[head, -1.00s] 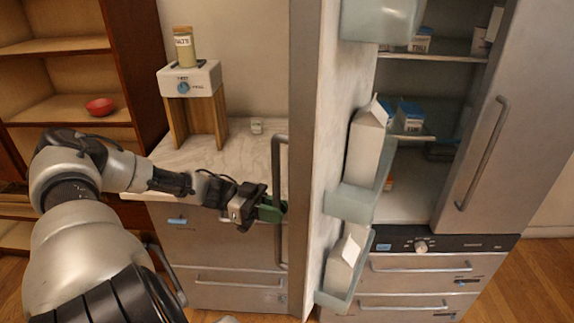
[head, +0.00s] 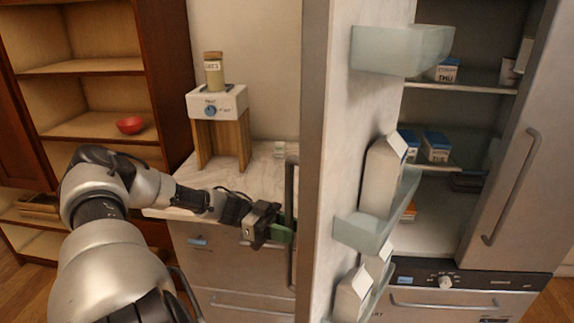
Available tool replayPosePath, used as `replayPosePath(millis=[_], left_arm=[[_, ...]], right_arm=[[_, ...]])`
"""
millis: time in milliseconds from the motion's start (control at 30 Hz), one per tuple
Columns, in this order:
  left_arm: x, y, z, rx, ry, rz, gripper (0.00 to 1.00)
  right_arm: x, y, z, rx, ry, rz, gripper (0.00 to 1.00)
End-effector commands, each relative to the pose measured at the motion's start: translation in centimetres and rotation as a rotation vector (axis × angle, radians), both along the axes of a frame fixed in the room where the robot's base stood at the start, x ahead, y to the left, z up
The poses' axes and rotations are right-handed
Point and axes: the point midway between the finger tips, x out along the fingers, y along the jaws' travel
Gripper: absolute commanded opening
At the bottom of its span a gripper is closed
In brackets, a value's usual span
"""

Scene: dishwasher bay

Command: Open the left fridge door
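The left fridge door (head: 345,140) stands wide open, seen nearly edge-on, with its inner side and bins facing right. Its bar handle (head: 291,215) is on the outer side, facing left. My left gripper (head: 283,233) is at the lower part of this handle, its green fingertips reaching the bar. The frames do not show whether the fingers close around the bar. The fridge interior (head: 430,215) shows between the doors. My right gripper is not in view.
Door bins (head: 370,228) hold white cartons (head: 383,178). Blue-and-white boxes (head: 436,147) stand on the fridge shelves. A white counter (head: 258,178) behind my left arm bears a dispenser (head: 217,102) with a jar (head: 213,72). A wooden shelf with a red bowl (head: 130,125) is at left.

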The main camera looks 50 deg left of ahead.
Motion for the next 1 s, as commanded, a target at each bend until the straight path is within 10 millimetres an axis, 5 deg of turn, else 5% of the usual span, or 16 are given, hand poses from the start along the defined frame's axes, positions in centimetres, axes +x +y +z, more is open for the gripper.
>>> replayPosePath(millis=[433, 1000], left_arm=[[-0.4, 0.5, -0.4, 0.002, 0.007, -0.002, 0.43], [-4.4, 9.1, -0.4, 0.003, 0.005, -0.001, 0.43]], right_arm=[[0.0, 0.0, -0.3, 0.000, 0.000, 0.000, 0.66], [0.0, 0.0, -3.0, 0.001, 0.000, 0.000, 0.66]])
